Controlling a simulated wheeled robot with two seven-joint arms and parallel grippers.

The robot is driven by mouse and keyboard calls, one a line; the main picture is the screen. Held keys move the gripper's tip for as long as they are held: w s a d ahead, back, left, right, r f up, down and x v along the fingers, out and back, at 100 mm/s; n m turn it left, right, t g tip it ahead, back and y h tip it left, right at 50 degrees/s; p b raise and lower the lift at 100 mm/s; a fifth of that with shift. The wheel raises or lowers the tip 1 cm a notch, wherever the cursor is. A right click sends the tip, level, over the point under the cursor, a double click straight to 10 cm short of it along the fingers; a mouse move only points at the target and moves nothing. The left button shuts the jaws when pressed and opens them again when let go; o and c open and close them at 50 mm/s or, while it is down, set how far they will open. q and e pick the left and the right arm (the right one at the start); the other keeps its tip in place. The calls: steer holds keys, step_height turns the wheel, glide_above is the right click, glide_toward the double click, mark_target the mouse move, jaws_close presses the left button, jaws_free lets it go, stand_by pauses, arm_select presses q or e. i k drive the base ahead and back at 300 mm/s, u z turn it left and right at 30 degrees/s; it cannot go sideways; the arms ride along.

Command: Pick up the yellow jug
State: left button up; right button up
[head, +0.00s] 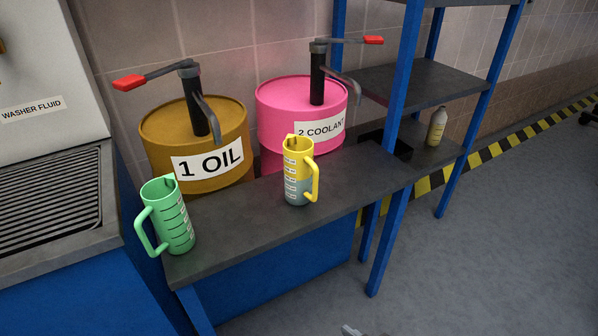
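The yellow jug (298,172) stands upright on the dark grey bench top (250,222), in front of the pink drum. Its handle points right, and it has white level marks. Its lower part looks grey-blue. No gripper touches it. A small pale grey piece (351,330) shows at the bottom edge, below and right of the jug. It looks like the tip of my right gripper, but too little shows to tell its opening. My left gripper is not in view.
A green jug (172,220) stands at the bench's left end, handle left. Behind are the brown oil drum (160,130) and pink coolant drum (280,98), both with pumps. A blue shelf post (396,130) rises right of the yellow jug. A bottle (437,127) stands farther right.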

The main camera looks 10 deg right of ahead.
mark_target(301, 174)
steer(key=z, duration=2.2)
steer(key=i, duration=1.7)
steer(key=u, duration=0.45)
